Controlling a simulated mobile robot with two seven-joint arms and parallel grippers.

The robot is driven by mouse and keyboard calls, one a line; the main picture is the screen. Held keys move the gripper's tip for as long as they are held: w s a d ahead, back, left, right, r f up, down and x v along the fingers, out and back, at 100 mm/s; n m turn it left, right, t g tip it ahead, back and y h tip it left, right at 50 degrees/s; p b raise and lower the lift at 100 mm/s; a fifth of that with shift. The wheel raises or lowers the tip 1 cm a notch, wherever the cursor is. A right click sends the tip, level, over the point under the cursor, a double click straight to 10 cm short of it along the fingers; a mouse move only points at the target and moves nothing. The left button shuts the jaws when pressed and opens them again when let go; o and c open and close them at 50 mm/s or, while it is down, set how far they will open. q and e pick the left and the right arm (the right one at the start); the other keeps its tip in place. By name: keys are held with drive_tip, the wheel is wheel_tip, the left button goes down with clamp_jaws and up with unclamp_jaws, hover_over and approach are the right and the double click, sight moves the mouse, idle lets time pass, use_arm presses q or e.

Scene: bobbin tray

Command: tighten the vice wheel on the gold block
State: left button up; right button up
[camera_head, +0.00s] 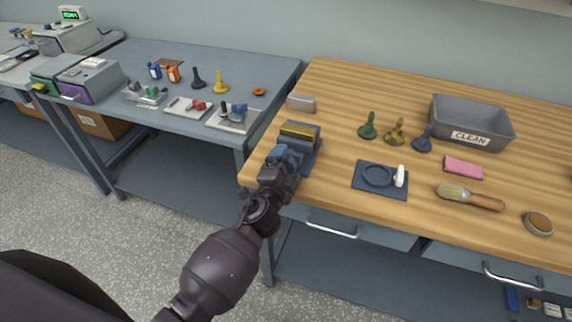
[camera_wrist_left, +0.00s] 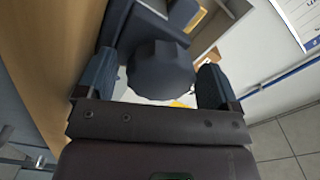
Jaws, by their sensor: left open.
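The dark blue vice (camera_head: 313,150) stands at the left front corner of the wooden bench. The gold block (camera_head: 299,130) lies at its top, beside a dark jaw. My left gripper (camera_head: 286,156) is at the near side of the vice, and it hides the wheel in the head view. In the left wrist view the dark, lobed vice wheel (camera_wrist_left: 160,70) sits between the two open fingers of my left gripper (camera_wrist_left: 160,82). Whether the fingers touch the wheel, I cannot tell. My right gripper is not in view.
Right of the vice are a blue tray (camera_head: 366,189) with a white-handled item, several coloured stamp-like tools, a pink cloth (camera_head: 463,168), a brush (camera_head: 469,197) and a grey CLEAN bin (camera_head: 498,124). A small grey block (camera_head: 301,104) lies behind the vice. A grey table (camera_head: 265,75) adjoins at left.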

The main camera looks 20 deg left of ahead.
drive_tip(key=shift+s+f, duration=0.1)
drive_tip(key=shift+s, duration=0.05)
use_arm(q)
drive_tip(key=shift+s, duration=0.5)
drive_tip(key=s, duration=1)
drive_tip(key=shift+a+b, duration=0.15)
drive_tip(key=shift+b, duration=0.2)
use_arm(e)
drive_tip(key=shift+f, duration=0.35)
use_arm(q)
drive_tip(key=shift+w+r, duration=0.1)
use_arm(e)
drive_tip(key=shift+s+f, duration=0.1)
